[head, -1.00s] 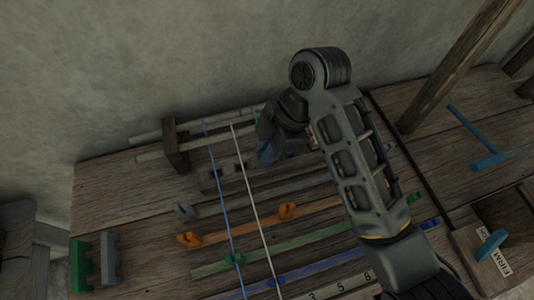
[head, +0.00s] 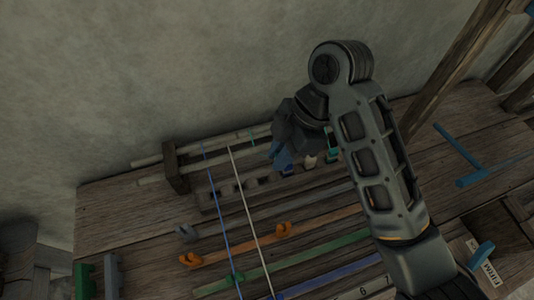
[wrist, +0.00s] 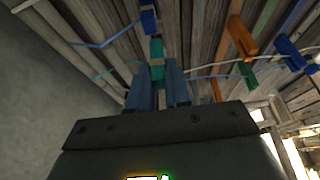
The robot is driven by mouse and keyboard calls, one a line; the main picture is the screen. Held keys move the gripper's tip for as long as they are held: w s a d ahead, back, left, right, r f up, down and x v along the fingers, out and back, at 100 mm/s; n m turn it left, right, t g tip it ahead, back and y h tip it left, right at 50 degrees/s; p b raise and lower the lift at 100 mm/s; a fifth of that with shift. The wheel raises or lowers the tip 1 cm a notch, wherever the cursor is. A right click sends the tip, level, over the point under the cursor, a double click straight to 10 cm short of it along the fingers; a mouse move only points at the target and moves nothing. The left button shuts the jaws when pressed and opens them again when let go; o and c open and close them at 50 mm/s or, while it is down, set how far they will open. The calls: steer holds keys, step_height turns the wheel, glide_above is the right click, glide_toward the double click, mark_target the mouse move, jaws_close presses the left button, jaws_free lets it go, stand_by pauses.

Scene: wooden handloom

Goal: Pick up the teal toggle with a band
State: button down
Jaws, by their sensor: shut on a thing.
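The teal toggle (wrist: 157,72) is between the two blue fingers of my gripper (wrist: 158,92) in the wrist view, with a paler band across it. The fingers are shut on it. In the head view my gripper (head: 281,156) is above the back of the loom, near the slotted rail, and the held toggle is hidden there by the gripper. A blue toggle (wrist: 148,20) with a pale band is just beyond the teal one in the wrist view.
A slotted rail (head: 240,190) lies below the gripper. A teal piece (head: 333,145) and a whitish piece (head: 310,161) stand beside my arm. Blue and white cords (head: 243,185) cross the orange bar (head: 330,220) and green bar (head: 310,255). A blue T-shaped tool (head: 470,165) lies at right.

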steer(key=w+d+r+p, duration=0.1)
steer(key=d+r+p, duration=0.2)
steer(key=d+r, duration=0.2)
steer(key=shift+w+d+p, duration=0.15)
steer(key=shift+d+p, duration=0.15)
steer(key=shift+d, duration=1.2)
steer(key=shift+d, duration=0.1)
